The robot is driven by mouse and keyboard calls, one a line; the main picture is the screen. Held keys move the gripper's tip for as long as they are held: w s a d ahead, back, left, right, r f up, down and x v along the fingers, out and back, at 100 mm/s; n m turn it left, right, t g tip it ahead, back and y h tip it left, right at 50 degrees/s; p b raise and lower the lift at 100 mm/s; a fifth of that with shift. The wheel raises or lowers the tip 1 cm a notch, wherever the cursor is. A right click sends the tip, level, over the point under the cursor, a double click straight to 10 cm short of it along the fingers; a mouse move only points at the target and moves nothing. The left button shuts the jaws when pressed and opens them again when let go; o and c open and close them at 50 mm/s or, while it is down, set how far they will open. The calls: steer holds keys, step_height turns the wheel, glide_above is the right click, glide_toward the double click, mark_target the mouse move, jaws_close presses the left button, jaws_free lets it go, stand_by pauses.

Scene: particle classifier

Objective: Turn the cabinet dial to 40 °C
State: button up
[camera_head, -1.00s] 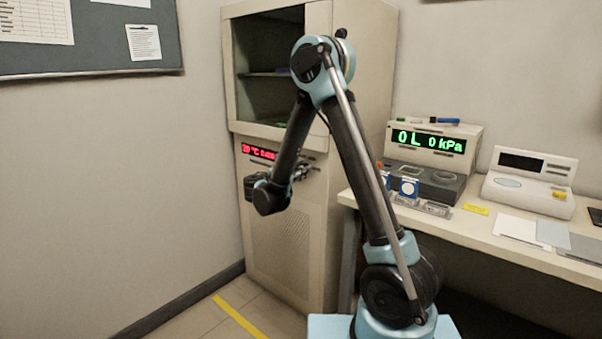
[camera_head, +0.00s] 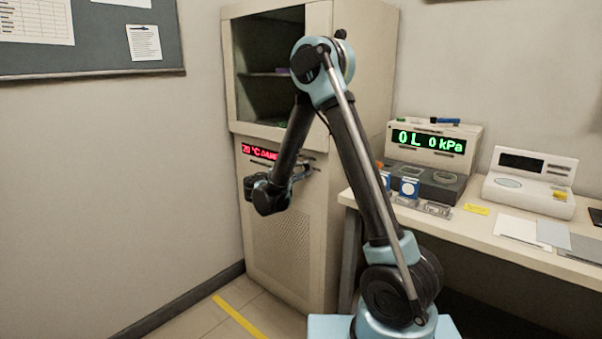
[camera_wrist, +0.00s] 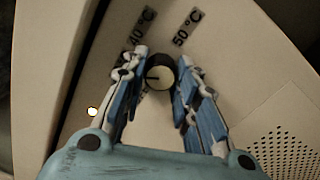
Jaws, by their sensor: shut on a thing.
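The dial (camera_wrist: 160,72) is a round knob with a dark rim and a pale face on the beige cabinet (camera_head: 290,235). A dark mark on its face points roughly left in the wrist view. Printed labels "40 °C" (camera_wrist: 142,25) and "50 °C" (camera_wrist: 187,27) lie above the dial. My gripper (camera_wrist: 164,67) is shut on the dial, with one blue-and-white finger on each side. Other labels are hidden by the fingers. In the head view my gripper (camera_head: 302,172) is at the cabinet front, and the dial is hidden. The red display (camera_head: 260,152) appears to read 20 °C.
The cabinet's upper compartment (camera_head: 270,50) is open. A bench (camera_head: 480,235) with instruments stands to the right. Floor before the cabinet is clear.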

steer(key=m, duration=0.5)
steer(key=shift+s+m, duration=0.1)
steer(key=shift+m, duration=0.2)
steer(key=m, duration=0.5)
steer(key=shift+m, duration=0.4)
steer(key=o, duration=1.1)
steer(key=shift+c, duration=0.2)
steer(key=v, duration=1.2)
steer(key=shift+f, duration=0.1)
